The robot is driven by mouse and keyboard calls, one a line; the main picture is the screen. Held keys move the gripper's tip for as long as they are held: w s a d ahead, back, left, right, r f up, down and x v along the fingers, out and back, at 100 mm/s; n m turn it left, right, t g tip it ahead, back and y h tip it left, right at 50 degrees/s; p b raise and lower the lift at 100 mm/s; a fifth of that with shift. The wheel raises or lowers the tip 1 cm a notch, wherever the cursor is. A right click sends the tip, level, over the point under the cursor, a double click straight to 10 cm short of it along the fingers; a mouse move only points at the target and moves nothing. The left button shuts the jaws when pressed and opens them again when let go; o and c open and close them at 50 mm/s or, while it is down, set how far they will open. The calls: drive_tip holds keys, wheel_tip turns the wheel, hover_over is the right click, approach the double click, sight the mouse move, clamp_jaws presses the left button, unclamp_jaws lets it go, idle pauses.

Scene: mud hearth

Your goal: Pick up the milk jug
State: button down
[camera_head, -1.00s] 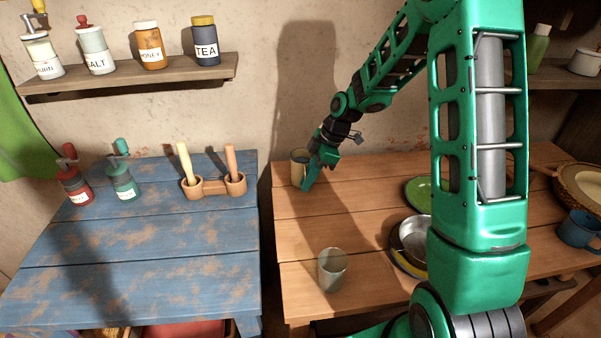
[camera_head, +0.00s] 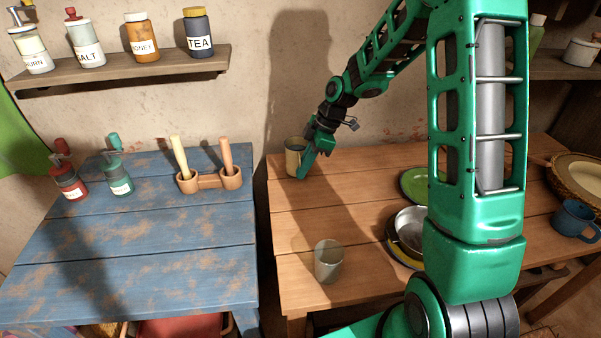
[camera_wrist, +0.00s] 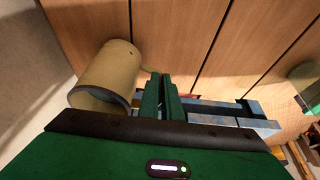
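The milk jug (camera_head: 293,157) is a small tan cylinder at the back left of the brown wooden table, near the wall. In the wrist view the jug (camera_wrist: 106,72) lies just left of my fingers, with its dark open mouth toward the camera. My gripper (camera_head: 304,174) is on the jug's right side. In the wrist view its two green fingers (camera_wrist: 162,92) are close together, on what looks like the jug's handle. The handle is mostly hidden between them. The jug looks upright and slightly raised, though the gap beneath it is hard to see.
A green plate (camera_head: 413,184), metal bowls (camera_head: 408,232) and a blue mug (camera_head: 574,220) are to the right. A blue table (camera_head: 150,235) with mortars (camera_head: 209,180) is on the left.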

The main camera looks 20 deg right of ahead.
drive_tip(key=shift+r, duration=0.5)
drive_tip(key=s+a+r, duration=0.6)
drive_tip(key=s+r, duration=0.2)
drive_tip(key=s, duration=0.1)
drive_tip(key=shift+s+a, duration=0.15)
drive_tip(key=shift+s, duration=0.1)
drive_tip(key=shift+s, duration=0.1)
idle(0.9)
